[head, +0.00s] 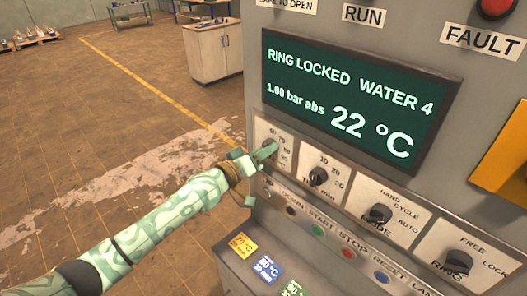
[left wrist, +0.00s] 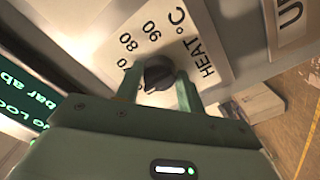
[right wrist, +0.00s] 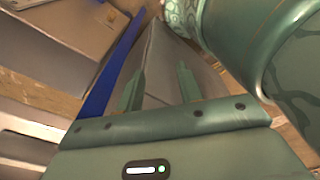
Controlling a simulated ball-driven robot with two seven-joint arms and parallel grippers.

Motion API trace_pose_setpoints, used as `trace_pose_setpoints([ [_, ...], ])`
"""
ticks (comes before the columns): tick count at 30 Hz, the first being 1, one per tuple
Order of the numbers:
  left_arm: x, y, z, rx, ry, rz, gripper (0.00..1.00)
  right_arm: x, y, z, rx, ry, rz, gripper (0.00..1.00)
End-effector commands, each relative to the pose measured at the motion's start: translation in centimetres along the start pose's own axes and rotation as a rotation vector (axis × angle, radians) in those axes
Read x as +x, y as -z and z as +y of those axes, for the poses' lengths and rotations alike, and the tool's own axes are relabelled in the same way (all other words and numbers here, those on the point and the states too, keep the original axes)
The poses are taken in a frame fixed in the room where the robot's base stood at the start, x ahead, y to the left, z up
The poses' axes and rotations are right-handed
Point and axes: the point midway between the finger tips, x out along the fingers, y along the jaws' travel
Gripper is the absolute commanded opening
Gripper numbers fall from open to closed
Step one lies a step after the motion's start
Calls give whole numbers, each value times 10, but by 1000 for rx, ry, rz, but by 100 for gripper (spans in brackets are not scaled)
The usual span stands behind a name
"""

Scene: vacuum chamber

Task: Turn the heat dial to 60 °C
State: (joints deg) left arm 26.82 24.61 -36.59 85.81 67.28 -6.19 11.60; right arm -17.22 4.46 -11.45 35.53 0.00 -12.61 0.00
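The black heat dial (left wrist: 158,73) sits on a white plate (left wrist: 200,30) marked HEAT, °C, 70, 80 and 90. In the head view the dial is mostly hidden behind my left gripper (head: 262,152). In the left wrist view the fingers of my left gripper (left wrist: 159,88) stand on either side of the dial, with no clear squeeze visible. The dial's pointer setting cannot be read. The display (head: 350,100) reads 22 °C, 1.00 bar abs, RING LOCKED, WATER 4. My right gripper (right wrist: 161,85) is open and empty, away from the panel.
To the right of the heat dial are the minutes dial (head: 318,177), mode dial (head: 379,214) and ring dial (head: 458,262). A row of buttons (head: 318,230) lies below, then coloured cards (head: 267,268). A cabinet (head: 214,52) stands behind on open floor.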

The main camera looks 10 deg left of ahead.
Motion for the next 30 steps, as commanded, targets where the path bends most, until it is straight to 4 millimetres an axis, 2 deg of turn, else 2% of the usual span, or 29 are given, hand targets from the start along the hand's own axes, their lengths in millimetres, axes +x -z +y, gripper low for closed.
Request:
trace_pose_setpoints([
  [1,0,0,0,-1,0,0,53,0,0,0,0,0,0,36],
  [2,0,0,0,0,0,0,58,0,0,0,0,0,0,36],
  [10,-1,0,0,1,0,0,58,0,0,0,0,0,0,36],
  [14,-10,0,-1,3,2,0,58,-2,0,1,-1,-1,0,36],
  [17,-29,0,-1,2,3,-2,58,-4,0,2,-1,-2,0,36],
  [24,-96,-2,-2,4,4,-3,58,0,-1,3,-2,-4,-1,36],
  [30,-140,-2,-2,3,1,-4,58,6,-2,3,-2,-4,-1,36],
])
